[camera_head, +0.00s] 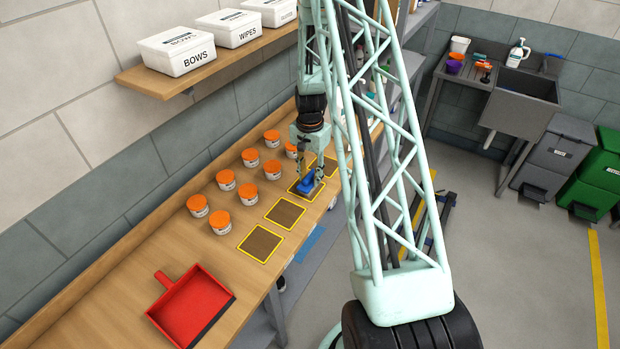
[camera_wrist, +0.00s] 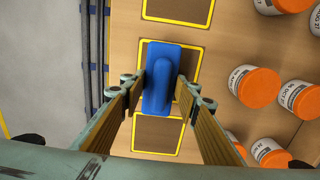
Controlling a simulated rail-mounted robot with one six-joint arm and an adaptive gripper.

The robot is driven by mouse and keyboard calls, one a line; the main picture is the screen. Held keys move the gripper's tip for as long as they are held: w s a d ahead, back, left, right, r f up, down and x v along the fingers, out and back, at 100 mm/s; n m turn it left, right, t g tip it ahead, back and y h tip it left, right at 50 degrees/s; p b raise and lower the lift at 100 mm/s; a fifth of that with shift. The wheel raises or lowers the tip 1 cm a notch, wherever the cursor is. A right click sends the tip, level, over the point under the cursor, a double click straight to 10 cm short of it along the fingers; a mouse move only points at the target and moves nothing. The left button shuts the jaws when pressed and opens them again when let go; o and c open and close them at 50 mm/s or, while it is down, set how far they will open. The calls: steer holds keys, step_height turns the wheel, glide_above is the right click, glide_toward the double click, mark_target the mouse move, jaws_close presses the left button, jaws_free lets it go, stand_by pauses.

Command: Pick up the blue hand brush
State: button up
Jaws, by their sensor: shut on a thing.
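The blue hand brush (camera_head: 308,184) is on the wooden bench at one of the yellow-edged dark squares. In the wrist view the blue hand brush (camera_wrist: 159,80) lies lengthwise between my two fingers. My gripper (camera_head: 312,172) points down at the brush from above, and its fingers close on the brush's sides. In the wrist view my gripper (camera_wrist: 160,92) has a fingertip against each side of the blue body. I cannot tell whether the brush touches the bench. Its underside is hidden.
Several orange-lidded jars (camera_head: 248,194) stand beside the squares; they also show in the wrist view (camera_wrist: 258,87). Empty yellow-edged squares (camera_head: 261,243) lie along the bench's front edge. A red dustpan (camera_head: 190,308) lies nearer. A shelf (camera_head: 205,75) with white boxes hangs above.

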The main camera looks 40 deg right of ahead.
mark_target(310, 175)
steer(key=shift+r+b, duration=0.4)
steer(key=shift+r, duration=1.15)
steer(key=shift+s+a+r, duration=0.1)
steer(key=shift+s, duration=0.05)
steer(key=s+a+b, duration=0.1)
steer(key=s+a, duration=0.2)
steer(key=s, duration=0.4)
steer(key=s+a+r+b, duration=0.1)
steer(key=s+a+b, duration=0.1)
steer(key=s+a, duration=0.2)
steer(key=s, duration=0.2)
steer(key=shift+s+a+r, duration=0.2)
steer(key=shift+s+r, duration=0.05)
steer(key=shift+s, duration=0.15)
